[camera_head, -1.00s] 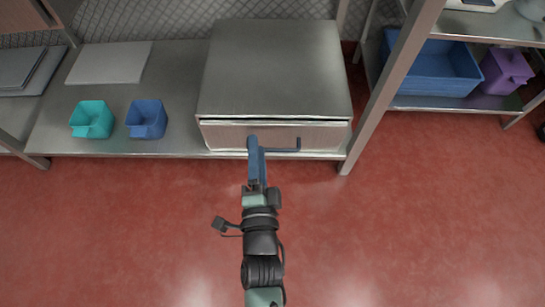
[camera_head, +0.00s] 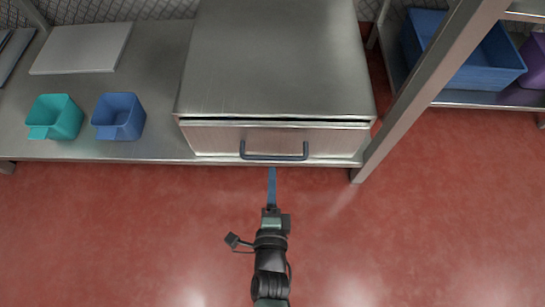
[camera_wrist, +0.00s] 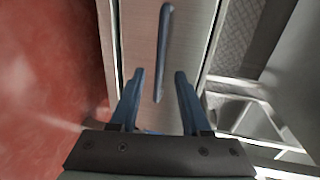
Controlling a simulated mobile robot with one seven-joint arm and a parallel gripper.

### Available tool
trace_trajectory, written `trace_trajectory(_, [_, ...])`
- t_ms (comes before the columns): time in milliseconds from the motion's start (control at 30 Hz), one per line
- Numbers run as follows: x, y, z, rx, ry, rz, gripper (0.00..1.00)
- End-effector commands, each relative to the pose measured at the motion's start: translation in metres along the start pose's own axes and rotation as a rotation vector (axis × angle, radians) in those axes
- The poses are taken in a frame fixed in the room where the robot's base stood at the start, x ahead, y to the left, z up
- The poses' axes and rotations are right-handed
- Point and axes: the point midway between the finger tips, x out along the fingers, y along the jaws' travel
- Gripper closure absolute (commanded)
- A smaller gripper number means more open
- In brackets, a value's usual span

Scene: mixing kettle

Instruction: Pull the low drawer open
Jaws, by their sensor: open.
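The low drawer (camera_head: 220,140) is a metal drawer in a box-shaped steel unit on the low shelf, and it looks shut. Its dark blue bar handle (camera_head: 274,157) runs across the middle of its front. In the wrist view the handle (camera_wrist: 163,50) appears upright, beyond and between the fingers. My gripper (camera_head: 272,172) is just in front of the drawer, below the handle in the head view. Its two blue fingers are apart in the wrist view (camera_wrist: 158,85), with nothing held between them. Whether the fingertips reach around the handle is hard to tell; a gap seems to show.
A teal bin (camera_head: 55,117) and a blue bin (camera_head: 118,116) stand on the shelf left of the drawer unit, with a flat grey panel (camera_head: 82,48) behind. A metal post (camera_head: 420,90) rises at the right. The red floor (camera_head: 120,230) in front is clear.

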Motion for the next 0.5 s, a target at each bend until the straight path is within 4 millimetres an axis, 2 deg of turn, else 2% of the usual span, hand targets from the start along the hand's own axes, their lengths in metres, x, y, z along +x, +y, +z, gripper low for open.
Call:
trace_trajectory(33, [0.014, 0.005, -0.001, 0.001, 0.003, -0.005, 0.53])
trace_trajectory(233, [0.051, 0.003, -0.001, -0.001, 0.003, -0.004, 0.53])
trace_trajectory(500, [0.073, 0.001, 0.000, -0.001, 0.000, 0.000, 0.53])
